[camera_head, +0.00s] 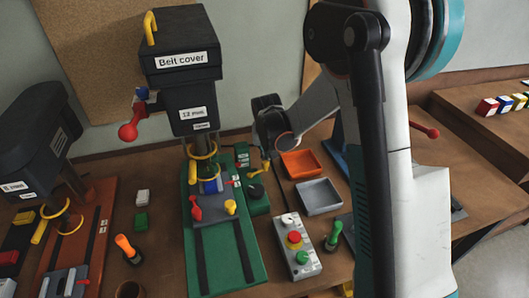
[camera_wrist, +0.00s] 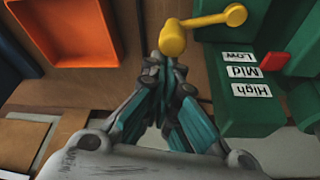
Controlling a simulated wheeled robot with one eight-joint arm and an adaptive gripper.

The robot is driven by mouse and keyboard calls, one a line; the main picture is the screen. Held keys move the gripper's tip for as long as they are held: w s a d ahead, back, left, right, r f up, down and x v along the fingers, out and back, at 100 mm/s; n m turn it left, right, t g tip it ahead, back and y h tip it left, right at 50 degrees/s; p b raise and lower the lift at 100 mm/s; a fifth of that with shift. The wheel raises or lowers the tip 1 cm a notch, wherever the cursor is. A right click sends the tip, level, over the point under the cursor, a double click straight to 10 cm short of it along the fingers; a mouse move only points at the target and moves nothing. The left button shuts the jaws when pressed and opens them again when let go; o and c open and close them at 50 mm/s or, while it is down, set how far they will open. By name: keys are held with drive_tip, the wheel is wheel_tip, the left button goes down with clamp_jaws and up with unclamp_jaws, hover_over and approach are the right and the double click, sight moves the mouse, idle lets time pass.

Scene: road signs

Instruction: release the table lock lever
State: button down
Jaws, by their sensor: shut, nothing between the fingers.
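A yellow lever (camera_wrist: 205,20) with a round knob at its end stands at the top of the wrist view. It also shows in the head view (camera_head: 257,171), beside the green drill press column; no label names it as the table lock. My gripper (camera_wrist: 165,66) is shut and empty. Its fingertips come together just below the large yellow knob in the wrist view; whether they touch it I cannot tell. A green box (camera_wrist: 240,118) labelled Low, Mid and High, with a red pointer (camera_wrist: 275,63), lies just to the right.
An orange tray (camera_wrist: 68,28) and a grey tray (camera_head: 319,196) lie right of the press. A grey button box (camera_head: 296,262) stands in front. The press head with its Belt cover label (camera_head: 181,60) rises to the left. Another press (camera_head: 38,140) stands further left.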

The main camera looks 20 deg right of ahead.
drive_tip(key=s+m, duration=0.1)
drive_tip(key=m, duration=0.1)
drive_tip(key=s+d+m+h+b, duration=0.1)
drive_tip(key=s+m, duration=0.1)
drive_tip(key=m, duration=0.1)
drive_tip(key=shift+s+g+h, duration=0.25)
drive_tip(key=shift+g+h, duration=0.05)
drive_tip(key=shift+w+a+b, duration=0.4)
drive_tip(key=shift+w+a, duration=0.1)
drive_tip(key=shift+w, duration=0.15)
wheel_tip(320, 180, up, 10)
drive_tip(key=p, duration=0.2)
drive_tip(key=shift+w+d+f, duration=0.2)
drive_tip(key=shift+w+d, duration=0.05)
idle(0.4)
